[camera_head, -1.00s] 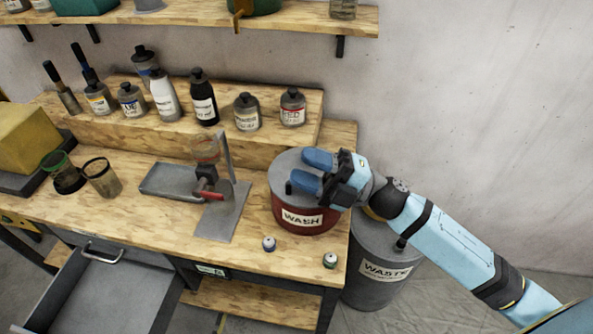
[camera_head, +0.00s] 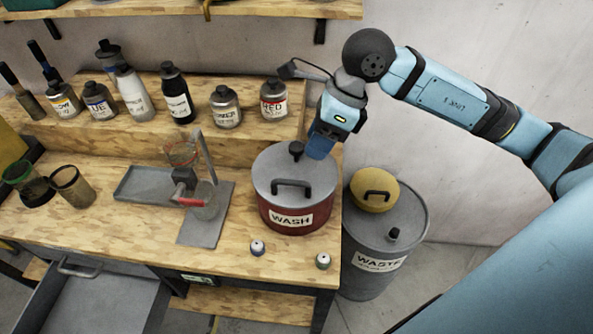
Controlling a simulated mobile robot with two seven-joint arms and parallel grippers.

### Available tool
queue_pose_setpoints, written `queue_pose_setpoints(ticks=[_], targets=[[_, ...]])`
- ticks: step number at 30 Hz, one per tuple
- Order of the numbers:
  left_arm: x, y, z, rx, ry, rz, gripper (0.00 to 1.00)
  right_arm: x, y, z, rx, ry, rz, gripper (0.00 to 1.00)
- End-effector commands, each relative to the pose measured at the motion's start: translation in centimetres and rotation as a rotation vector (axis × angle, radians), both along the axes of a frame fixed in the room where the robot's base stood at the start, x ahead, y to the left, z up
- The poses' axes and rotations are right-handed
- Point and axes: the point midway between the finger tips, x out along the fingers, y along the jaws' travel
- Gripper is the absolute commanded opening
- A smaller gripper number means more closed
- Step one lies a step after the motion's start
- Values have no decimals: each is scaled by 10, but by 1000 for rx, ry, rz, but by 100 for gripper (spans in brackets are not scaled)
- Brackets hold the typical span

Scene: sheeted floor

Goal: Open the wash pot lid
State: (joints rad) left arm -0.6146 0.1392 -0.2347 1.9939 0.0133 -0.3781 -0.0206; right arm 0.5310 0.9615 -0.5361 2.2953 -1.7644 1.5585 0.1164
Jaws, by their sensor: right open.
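The wash pot (camera_head: 298,222) is a red round pot labelled WASH at the right end of the wooden workbench. Its grey lid (camera_head: 270,172) lies flat on top, with a dark bar handle (camera_head: 291,184) near the front and a black knob (camera_head: 296,149) near the back. My right gripper (camera_head: 319,150) points down by the lid's back right edge, just right of the knob. Its blue fingers overlap in this view, and I cannot tell whether they touch the lid. It is open, with nothing seen between the fingers. My left gripper is not in view.
A grey waste bin (camera_head: 402,222) with a yellow round piece (camera_head: 372,194) on top stands right of the bench. Several bottles (camera_head: 226,108) line the raised shelf behind. A metal stand (camera_head: 205,215) is left of the pot. Two small capped items (camera_head: 257,248) sit in front.

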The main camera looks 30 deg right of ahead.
Motion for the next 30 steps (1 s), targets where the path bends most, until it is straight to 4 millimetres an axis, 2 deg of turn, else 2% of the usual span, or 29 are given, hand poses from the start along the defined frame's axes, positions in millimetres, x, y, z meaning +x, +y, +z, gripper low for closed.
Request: queue_pose_setpoints(ticks=[6, 12, 18, 26, 30], targets=[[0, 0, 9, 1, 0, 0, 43, 3, 21, -42, 3, 6, 1, 40], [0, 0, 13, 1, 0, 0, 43, 6, 33, -70, 5, 4, 0, 40], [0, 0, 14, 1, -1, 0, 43, 7, 38, -82, 3, 1, 1, 40], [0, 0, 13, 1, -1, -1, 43, 8, 39, -83, 2, 1, 1, 40], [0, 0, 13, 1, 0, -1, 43, 8, 39, -83, 2, 1, 1, 10]])
